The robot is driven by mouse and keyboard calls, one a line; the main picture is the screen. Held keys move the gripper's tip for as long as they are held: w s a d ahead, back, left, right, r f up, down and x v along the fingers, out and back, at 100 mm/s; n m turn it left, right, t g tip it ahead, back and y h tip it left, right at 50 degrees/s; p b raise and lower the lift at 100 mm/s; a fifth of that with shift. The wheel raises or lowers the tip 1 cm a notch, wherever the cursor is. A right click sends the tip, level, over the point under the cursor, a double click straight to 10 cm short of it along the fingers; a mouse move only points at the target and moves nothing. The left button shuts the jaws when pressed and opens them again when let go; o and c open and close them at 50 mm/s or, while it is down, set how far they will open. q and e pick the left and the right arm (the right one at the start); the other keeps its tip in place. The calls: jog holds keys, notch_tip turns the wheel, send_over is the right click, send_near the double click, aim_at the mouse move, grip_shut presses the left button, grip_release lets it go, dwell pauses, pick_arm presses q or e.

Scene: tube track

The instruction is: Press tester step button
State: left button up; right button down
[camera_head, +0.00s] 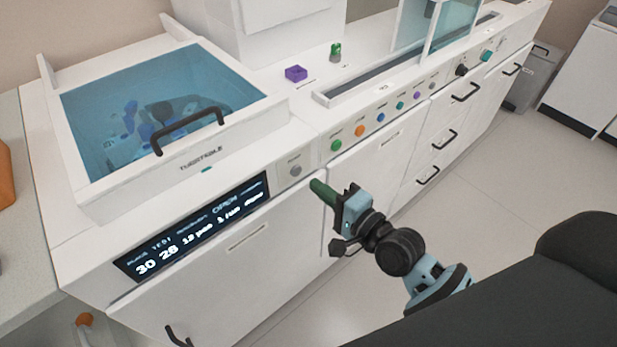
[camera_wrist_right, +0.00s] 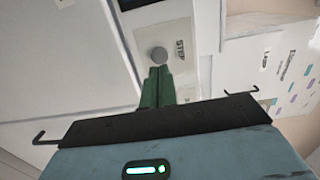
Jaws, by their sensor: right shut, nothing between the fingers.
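The tester's step button is a round grey button (camera_head: 295,170) on a pale square panel, right of the dark display (camera_head: 195,225). In the right wrist view, the button (camera_wrist_right: 158,54) sits beside the word STEP, just beyond my fingertips. My right gripper (camera_head: 318,187) has its green fingers shut and empty, pointing at the panel slightly below and right of the button. In the right wrist view, the fingertips (camera_wrist_right: 157,72) line up with the button; whether they touch it I cannot tell. My left gripper is not in view.
A blue-tinted lid (camera_head: 165,95) with a black handle covers the tester at left. A row of coloured buttons, including a green one (camera_head: 336,145) and an orange one (camera_head: 361,131), runs to the right. A purple box (camera_head: 296,73) stands on the counter.

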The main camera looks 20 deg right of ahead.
aim_at(298, 172)
jog(key=shift+x, duration=2.05)
